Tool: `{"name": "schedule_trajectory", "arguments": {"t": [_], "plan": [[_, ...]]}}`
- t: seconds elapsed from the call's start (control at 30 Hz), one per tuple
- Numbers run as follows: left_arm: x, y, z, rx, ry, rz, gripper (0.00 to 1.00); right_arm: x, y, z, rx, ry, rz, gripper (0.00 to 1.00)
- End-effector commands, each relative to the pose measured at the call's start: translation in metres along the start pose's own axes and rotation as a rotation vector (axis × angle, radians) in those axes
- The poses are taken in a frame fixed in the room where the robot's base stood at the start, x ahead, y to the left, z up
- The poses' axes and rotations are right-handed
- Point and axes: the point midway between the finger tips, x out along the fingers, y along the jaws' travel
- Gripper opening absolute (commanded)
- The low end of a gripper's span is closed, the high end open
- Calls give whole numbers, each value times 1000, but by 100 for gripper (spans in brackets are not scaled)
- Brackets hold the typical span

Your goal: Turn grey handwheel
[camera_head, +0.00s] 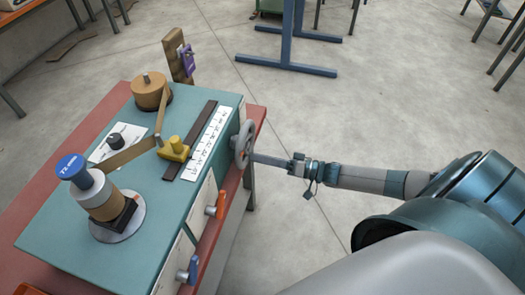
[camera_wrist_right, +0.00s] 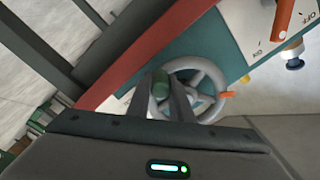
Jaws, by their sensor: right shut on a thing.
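The grey handwheel (camera_head: 240,150) is mounted on the right side of the teal winder box. In the right wrist view the handwheel (camera_wrist_right: 217,78) shows its spokes, an orange pointer at its rim and a dark green knob (camera_wrist_right: 160,84) at its edge. My right gripper (camera_head: 258,158) reaches in from the right to the wheel. In the wrist view my right gripper (camera_wrist_right: 163,95) has its fingers shut around the green knob. The fingers hide part of the rim. My left gripper is not in view.
The winder's teal top (camera_head: 180,205) carries a blue-capped spool (camera_head: 90,185), a brown roll (camera_head: 150,92), a yellow guide (camera_head: 174,149) and a white scale (camera_head: 211,143). An orange lever (camera_head: 219,205) and a blue knob (camera_head: 188,272) stick out from the same side.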

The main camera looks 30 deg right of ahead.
Motion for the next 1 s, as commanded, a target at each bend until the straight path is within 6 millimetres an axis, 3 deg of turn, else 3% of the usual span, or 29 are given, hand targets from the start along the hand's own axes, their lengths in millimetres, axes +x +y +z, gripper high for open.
{"name": "schedule_trajectory", "arguments": {"t": [0.6, 1.0], "plan": [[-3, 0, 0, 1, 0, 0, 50, 0, -28, 23, 568, 0, 1, 0], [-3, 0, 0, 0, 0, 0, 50, 0, -40, 27, 763, 1, 1, 0]]}}
